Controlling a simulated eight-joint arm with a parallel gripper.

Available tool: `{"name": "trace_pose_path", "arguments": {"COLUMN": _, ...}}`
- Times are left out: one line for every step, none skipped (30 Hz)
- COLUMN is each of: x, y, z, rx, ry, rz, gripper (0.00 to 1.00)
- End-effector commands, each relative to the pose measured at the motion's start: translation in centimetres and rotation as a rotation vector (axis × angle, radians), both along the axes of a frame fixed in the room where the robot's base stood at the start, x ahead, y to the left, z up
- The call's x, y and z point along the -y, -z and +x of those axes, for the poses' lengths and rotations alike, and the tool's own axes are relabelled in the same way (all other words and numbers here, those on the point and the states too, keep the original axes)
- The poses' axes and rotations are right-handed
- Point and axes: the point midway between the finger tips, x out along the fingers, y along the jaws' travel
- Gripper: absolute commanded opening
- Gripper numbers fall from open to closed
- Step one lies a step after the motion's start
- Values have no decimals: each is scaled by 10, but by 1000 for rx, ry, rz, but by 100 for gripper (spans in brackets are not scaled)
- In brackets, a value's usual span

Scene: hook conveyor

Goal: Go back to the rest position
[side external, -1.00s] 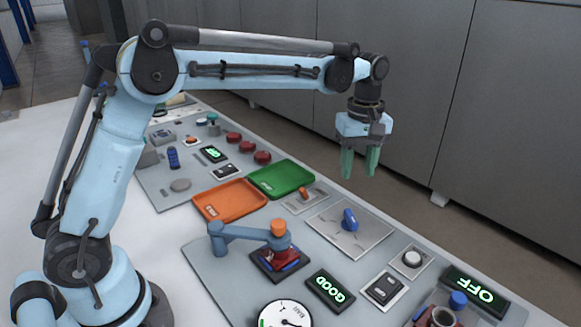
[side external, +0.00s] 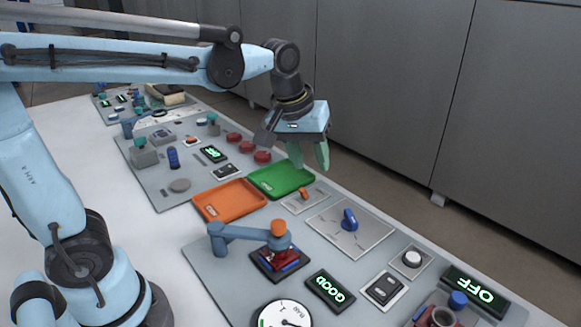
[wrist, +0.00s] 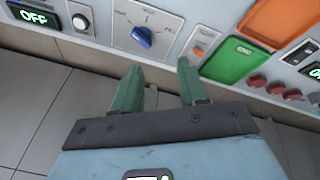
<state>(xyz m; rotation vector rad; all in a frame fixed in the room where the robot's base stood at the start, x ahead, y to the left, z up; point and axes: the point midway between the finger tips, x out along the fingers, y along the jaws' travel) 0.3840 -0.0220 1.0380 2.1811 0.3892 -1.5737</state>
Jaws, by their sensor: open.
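My gripper (side external: 308,156) is open, with green fingers apart and nothing between them. In the side external view it hangs in the air above the far edge of the panel, near the green tray (side external: 282,180). In the wrist view the gripper (wrist: 160,85) shows its two green fingers pointing toward the panel edge, with the blue knob (wrist: 141,37) beyond them.
An orange tray (side external: 230,200) lies beside the green one. A small blue arm fixture (side external: 240,235), a blue knob on a plate (side external: 349,219) and several red buttons (side external: 248,146) stand on the panel. Grey cabinets (side external: 400,90) rise behind a strip of floor.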

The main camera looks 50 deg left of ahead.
Motion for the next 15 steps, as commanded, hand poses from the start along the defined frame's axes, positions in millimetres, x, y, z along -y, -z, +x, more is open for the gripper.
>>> {"name": "trace_pose_path", "arguments": {"x": -3, "y": 2, "z": -13, "rx": 28, "ry": 41, "rz": 16, "gripper": 43}}
{"name": "trace_pose_path", "arguments": {"x": -5, "y": 3, "z": -19, "rx": 46, "ry": 68, "rz": 26, "gripper": 43}}
{"name": "trace_pose_path", "arguments": {"x": -7, "y": 5, "z": -27, "rx": 71, "ry": 105, "rz": 42, "gripper": 43}}
{"name": "trace_pose_path", "arguments": {"x": -8, "y": 7, "z": -33, "rx": 87, "ry": 132, "rz": 54, "gripper": 43}}
{"name": "trace_pose_path", "arguments": {"x": -10, "y": 9, "z": -38, "rx": 107, "ry": 159, "rz": 66, "gripper": 43}}
{"name": "trace_pose_path", "arguments": {"x": -12, "y": 13, "z": -46, "rx": 130, "ry": 195, "rz": 85, "gripper": 43}}
{"name": "trace_pose_path", "arguments": {"x": -13, "y": 15, "z": -52, "rx": 146, "ry": 221, "rz": 99, "gripper": 43}}
{"name": "trace_pose_path", "arguments": {"x": -14, "y": 18, "z": -57, "rx": 164, "ry": 247, "rz": 113, "gripper": 43}}
{"name": "trace_pose_path", "arguments": {"x": -16, "y": 22, "z": -64, "rx": 185, "ry": 279, "rz": 132, "gripper": 43}}
{"name": "trace_pose_path", "arguments": {"x": -17, "y": 25, "z": -69, "rx": 201, "ry": 302, "rz": 147, "gripper": 43}}
{"name": "trace_pose_path", "arguments": {"x": -18, "y": 29, "z": -73, "rx": 214, "ry": 325, "rz": 161, "gripper": 43}}
{"name": "trace_pose_path", "arguments": {"x": -19, "y": 32, "z": -78, "rx": 232, "ry": 350, "rz": 178, "gripper": 43}}
{"name": "trace_pose_path", "arguments": {"x": -20, "y": 35, "z": -81, "rx": 244, "ry": 369, "rz": 191, "gripper": 43}}
{"name": "trace_pose_path", "arguments": {"x": -20, "y": 38, "z": -84, "rx": 255, "ry": 385, "rz": 203, "gripper": 43}}
{"name": "trace_pose_path", "arguments": {"x": -21, "y": 41, "z": -87, "rx": 265, "ry": 402, "rz": 215, "gripper": 43}}
